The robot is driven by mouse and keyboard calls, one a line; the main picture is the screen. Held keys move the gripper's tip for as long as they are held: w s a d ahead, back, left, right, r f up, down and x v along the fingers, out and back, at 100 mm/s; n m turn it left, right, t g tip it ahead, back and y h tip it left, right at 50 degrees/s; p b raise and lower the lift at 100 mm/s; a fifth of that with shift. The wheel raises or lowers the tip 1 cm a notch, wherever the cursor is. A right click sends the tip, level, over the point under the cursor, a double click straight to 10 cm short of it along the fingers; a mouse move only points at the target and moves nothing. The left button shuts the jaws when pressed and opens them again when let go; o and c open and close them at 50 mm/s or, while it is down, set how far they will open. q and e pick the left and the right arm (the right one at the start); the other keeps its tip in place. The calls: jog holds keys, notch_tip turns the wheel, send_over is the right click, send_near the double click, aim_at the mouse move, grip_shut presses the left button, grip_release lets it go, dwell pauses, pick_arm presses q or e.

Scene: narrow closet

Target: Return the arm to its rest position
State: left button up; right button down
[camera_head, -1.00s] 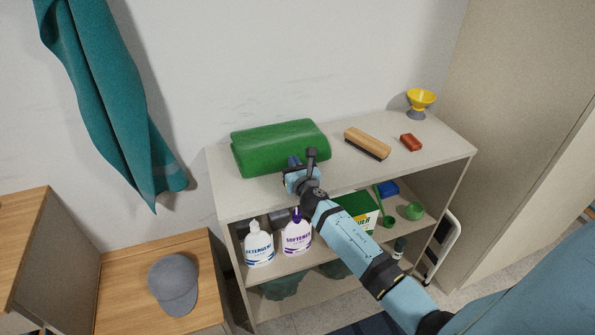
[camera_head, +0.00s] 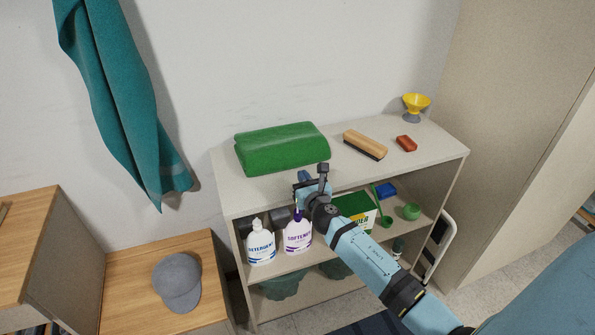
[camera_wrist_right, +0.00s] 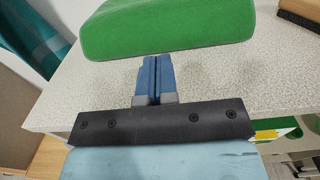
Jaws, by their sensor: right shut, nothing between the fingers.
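My right arm, light blue with black joints, reaches in from the lower right in the head view. The fingers appear apart from the towel. My left gripper is not in view.
The shelf unit (camera_head: 232,196) holds a brush (camera_head: 365,145), a red block (camera_head: 406,143) and a yellow-topped funnel-like item (camera_head: 416,106) on top. A grey cap (camera_head: 177,282) lies on the wooden bench. A teal cloth (camera_head: 125,110) hangs left.

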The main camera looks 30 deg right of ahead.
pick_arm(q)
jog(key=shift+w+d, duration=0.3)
pick_arm(e)
jog(key=v, duration=0.6)
jog(key=shift+s+d+f, duration=0.1)
jog(key=shift+s+f, duration=0.05)
